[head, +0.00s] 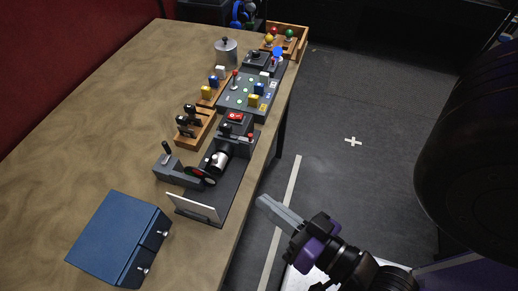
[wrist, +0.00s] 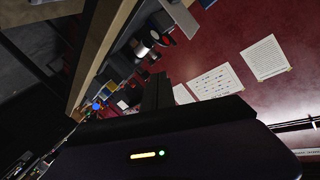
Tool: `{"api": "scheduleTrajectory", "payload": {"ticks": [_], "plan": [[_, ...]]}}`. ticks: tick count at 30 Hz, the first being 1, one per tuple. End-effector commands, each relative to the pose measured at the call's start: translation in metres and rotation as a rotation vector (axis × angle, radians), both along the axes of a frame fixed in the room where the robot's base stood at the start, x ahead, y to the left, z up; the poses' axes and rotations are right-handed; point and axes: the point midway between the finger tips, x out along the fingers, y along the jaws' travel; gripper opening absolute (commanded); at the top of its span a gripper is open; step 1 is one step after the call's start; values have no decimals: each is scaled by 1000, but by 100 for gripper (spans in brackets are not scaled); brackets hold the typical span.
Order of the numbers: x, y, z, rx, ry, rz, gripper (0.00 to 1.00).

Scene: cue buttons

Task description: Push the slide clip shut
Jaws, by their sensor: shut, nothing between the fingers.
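A small optical bench (head: 226,190) stands near the table's right edge, with a black and silver lamp (head: 219,158) on it. Dark discs with red and green (head: 200,176) are beside the lamp, next to a grey block with a black lever (head: 166,150). I cannot tell which part is the slide clip, or whether it is open. My gripper (head: 263,201) is shut and empty, off the table's right edge, to the right of a white screen (head: 196,207) and apart from everything. In the wrist view its fingers (wrist: 158,78) are dark, with the lamp (wrist: 142,50) beyond.
A blue case (head: 117,235) with two silver latches lies at the near left. Behind the bench are a wooden lever block (head: 194,130), a button panel (head: 245,95), a metal pot (head: 226,49) and a wooden tray (head: 299,42).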

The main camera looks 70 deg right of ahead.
Motion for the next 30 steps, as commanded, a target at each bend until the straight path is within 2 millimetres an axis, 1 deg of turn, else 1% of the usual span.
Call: {"api": "scheduleTrajectory", "payload": {"ticks": [1, 3, 6, 9, 12, 15, 19, 23, 30], "plan": [[2, -9, -6, 113, -86, -103, 0], [0, -21, -7, 276, -225, -234, 0], [-8, -36, -9, 482, -415, -389, 0], [-18, -44, -11, 638, -565, -486, 0], [-28, -49, -12, 737, -662, -540, 0], [-32, -54, -10, 769, -708, -555, 0], [-27, -61, -9, 774, -716, -555, 0], [-15, -76, -8, 771, -719, -553, 0], [12, -110, -8, 769, -716, -553, 0]]}}
